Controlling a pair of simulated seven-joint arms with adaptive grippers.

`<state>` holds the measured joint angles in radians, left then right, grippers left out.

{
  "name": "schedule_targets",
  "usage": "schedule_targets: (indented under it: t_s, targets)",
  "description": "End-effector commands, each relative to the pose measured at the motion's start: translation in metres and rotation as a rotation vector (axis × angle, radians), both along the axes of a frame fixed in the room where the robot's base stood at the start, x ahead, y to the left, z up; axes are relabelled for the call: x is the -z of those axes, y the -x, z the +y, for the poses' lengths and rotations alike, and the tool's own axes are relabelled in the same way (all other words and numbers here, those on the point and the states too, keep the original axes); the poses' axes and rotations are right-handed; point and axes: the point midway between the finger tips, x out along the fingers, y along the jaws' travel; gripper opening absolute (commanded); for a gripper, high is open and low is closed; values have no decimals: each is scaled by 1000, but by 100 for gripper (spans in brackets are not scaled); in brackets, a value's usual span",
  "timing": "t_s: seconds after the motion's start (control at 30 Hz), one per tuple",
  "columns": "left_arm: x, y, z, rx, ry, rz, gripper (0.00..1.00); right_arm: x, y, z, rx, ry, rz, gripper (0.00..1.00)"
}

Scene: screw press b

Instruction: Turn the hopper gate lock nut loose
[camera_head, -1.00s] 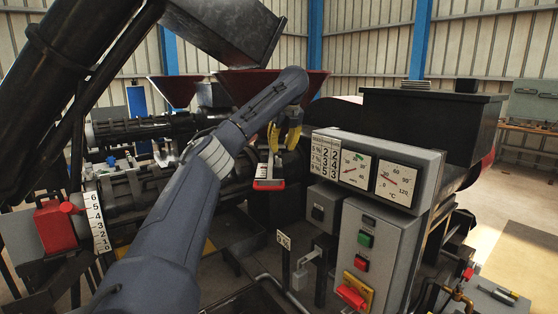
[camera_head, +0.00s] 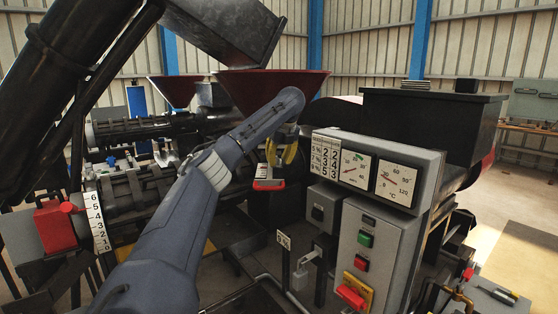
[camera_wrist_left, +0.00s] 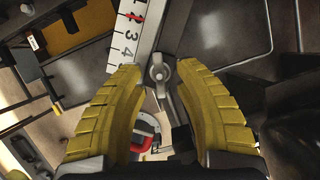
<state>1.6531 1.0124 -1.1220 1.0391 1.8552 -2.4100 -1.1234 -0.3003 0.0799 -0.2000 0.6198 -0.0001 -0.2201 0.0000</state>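The lock nut (camera_wrist_left: 160,74), a small grey metal nut with lobes, shows in the left wrist view beside a white number scale (camera_wrist_left: 134,32). My left gripper (camera_wrist_left: 158,70) has two yellow fingers spread apart, and the nut appears in the gap between their tips. No finger visibly touches the nut; its depth is hard to tell. In the head view the left gripper (camera_head: 284,155) hangs below the red hopper (camera_head: 270,88), just above a red-edged handle (camera_head: 268,185). The nut itself cannot be made out there. My right gripper is not in view.
A grey control box (camera_head: 375,175) with gauges and switches stands close to the right of the gripper. A black press barrel (camera_head: 130,195) lies to the left. In the left wrist view, a red handle (camera_wrist_left: 147,128) shows between the fingers.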

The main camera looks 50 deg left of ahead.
Motion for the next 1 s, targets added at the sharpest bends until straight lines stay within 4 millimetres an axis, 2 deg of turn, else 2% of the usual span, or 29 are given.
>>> schedule_targets:
  t_s: [0.03,0.2,0.27,0.67,1.0]
  targets:
    - [0,0,0,0,0,0,25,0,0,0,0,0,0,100]
    - [0,0,0,0,0,0,5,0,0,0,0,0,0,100]
    - [0,0,0,0,0,0,0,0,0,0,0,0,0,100]
    - [0,0,0,-20,0,1,0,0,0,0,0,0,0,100]
    - [-1,-3,-2,-229,1,1,0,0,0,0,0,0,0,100]
